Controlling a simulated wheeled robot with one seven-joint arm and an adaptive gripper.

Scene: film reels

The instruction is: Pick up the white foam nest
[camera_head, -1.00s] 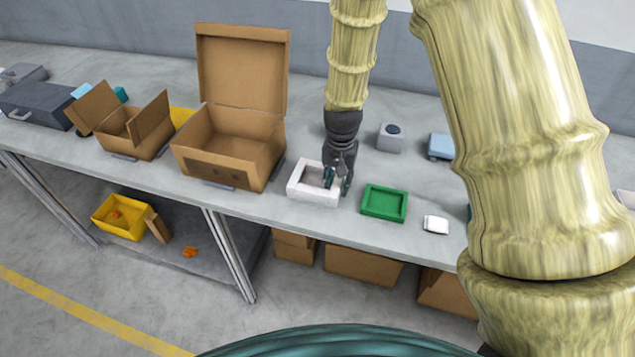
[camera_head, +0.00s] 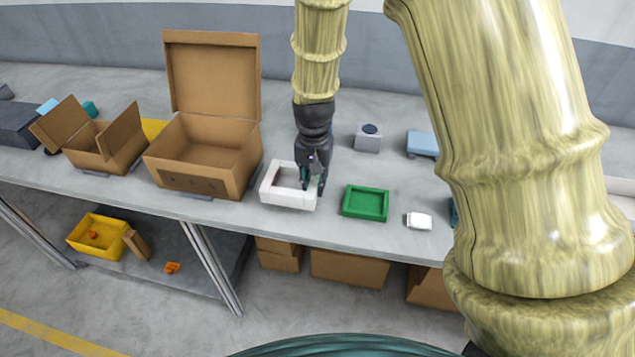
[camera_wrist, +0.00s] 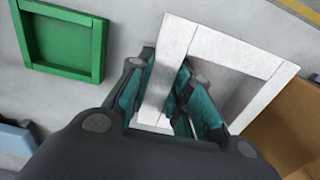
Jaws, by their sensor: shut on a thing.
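The white foam nest (camera_head: 272,192) is a square open frame on the grey table, between the large open cardboard box and the green tray. It also shows in the wrist view (camera_wrist: 240,52). My gripper (camera_head: 313,186) comes down from above at the nest's right wall. In the wrist view my gripper (camera_wrist: 165,105) is shut on that wall, one teal finger inside the frame and one outside. The nest's inside shows no object, though my fingers hide part of it. I cannot tell whether its underside is clear of the table.
The green tray (camera_head: 366,216) lies close to the right, with a small white item (camera_head: 419,220) beyond it. The large cardboard box (camera_head: 200,182) stands close on the left. A grey block (camera_head: 369,140) and a light blue item (camera_head: 422,145) are behind.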

